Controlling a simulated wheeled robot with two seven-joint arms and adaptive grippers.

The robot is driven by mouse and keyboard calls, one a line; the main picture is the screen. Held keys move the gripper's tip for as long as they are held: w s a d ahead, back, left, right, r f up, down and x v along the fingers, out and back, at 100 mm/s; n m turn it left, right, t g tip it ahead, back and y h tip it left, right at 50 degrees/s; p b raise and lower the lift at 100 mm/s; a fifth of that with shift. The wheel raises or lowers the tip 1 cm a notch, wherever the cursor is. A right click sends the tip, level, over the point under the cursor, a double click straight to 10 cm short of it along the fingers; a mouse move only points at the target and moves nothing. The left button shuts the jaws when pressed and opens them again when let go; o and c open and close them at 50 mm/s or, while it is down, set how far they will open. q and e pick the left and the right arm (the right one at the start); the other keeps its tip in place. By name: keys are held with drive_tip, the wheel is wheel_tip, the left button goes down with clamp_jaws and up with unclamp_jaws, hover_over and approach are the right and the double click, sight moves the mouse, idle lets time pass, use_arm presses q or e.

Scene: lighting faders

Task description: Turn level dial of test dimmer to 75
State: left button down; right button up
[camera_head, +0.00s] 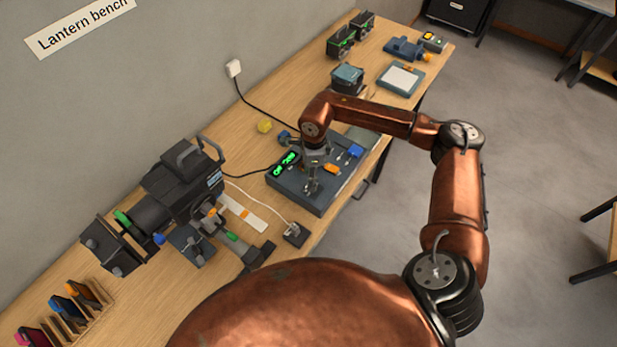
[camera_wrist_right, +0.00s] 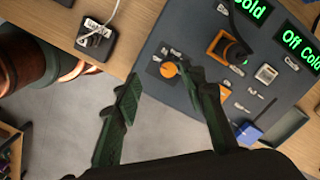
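The dimmer (camera_head: 343,185) is a blue-grey control box on the bench with green-lit displays, which also shows in the right wrist view (camera_wrist_right: 190,27). In that view an orange round dial (camera_wrist_right: 168,70) sits near the panel's corner, and a black knob with an orange base (camera_wrist_right: 228,46) is farther in. I cannot read which is the level dial, nor its setting. A display (camera_wrist_right: 302,45) reads "Off Cold". My right gripper (camera_wrist_right: 158,77) is open, its fingertips on either side of the orange dial, seemingly without gripping it. In the head view my right gripper (camera_head: 312,186) points down over the panel. My left gripper is not in view.
A lantern (camera_head: 165,195) stands on the bench to the left. A small socket block with a cable (camera_head: 295,233) lies by the dimmer's near corner, close to the bench edge. A box (camera_head: 348,78) stands beyond.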

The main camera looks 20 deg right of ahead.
drive_tip(key=shift+w+d+h, duration=0.2)
drive_tip(key=shift+d+h, duration=0.1)
drive_tip(key=shift+d, duration=0.5)
drive_tip(key=shift+d+f, duration=0.1)
drive_tip(key=shift+f, duration=0.15)
drive_tip(key=f, duration=0.3)
drive_tip(key=f+p, duration=0.1)
drive_tip(key=f, duration=0.2)
drive_tip(key=shift+w+a, duration=0.1)
drive_tip(key=shift+a, duration=0.1)
drive_tip(key=shift+f, duration=0.4)
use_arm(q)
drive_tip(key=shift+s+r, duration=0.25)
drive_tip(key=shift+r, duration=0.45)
use_arm(e)
clamp_jaws()
